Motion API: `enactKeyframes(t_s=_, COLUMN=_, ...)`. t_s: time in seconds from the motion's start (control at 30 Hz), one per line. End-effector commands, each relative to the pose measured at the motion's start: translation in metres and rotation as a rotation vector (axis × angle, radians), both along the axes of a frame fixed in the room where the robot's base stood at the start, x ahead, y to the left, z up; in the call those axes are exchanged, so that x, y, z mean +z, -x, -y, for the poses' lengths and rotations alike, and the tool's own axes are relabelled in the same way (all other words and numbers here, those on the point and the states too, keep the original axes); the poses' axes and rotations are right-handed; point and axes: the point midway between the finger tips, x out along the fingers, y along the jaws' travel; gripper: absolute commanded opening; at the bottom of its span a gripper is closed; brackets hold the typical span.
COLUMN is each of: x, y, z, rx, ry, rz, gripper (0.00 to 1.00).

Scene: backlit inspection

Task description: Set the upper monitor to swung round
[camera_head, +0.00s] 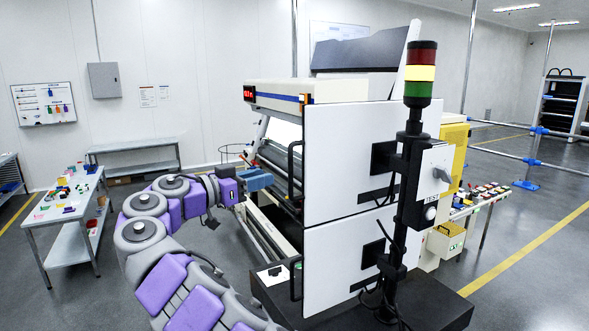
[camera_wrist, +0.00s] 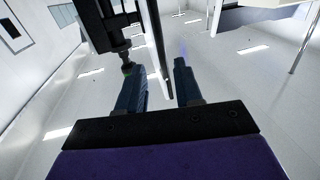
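The upper monitor (camera_head: 340,145) shows its flat white back in the head view, upright on a black pole (camera_head: 412,190). A black handle (camera_head: 291,165) runs along its left edge. My gripper (camera_head: 266,180) is just left of that handle, its blue fingers pointing toward it. In the wrist view my gripper's fingers (camera_wrist: 160,80) stand apart. A thin panel edge (camera_wrist: 156,45) passes across the gap between them; I cannot tell whether either finger touches it. The monitor's screen side is hidden.
A lower white monitor (camera_head: 335,260) hangs below on the same pole. A red, yellow and green signal light (camera_head: 420,75) tops the pole. A large roller machine (camera_head: 275,150) stands behind the monitors. A table with small parts (camera_head: 70,195) stands at left.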

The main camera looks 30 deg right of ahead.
Motion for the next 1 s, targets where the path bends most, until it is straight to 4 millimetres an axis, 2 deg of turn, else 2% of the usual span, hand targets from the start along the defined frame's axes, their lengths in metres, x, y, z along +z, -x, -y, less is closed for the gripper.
enactKeyframes(t_s=0.4, x=0.000, y=-0.018, z=0.090, rx=-0.003, ry=-0.008, rz=-0.001, gripper=0.35)
enactKeyframes(t_s=0.5, x=-0.001, y=-0.021, z=0.105, rx=-0.001, ry=-0.009, rz=-0.002, gripper=0.35)
enactKeyframes(t_s=0.6, x=-0.001, y=-0.024, z=0.111, rx=0.001, ry=-0.008, rz=-0.003, gripper=0.35)
enactKeyframes(t_s=1.0, x=-0.001, y=-0.025, z=0.111, rx=0.001, ry=-0.002, rz=-0.001, gripper=0.35)
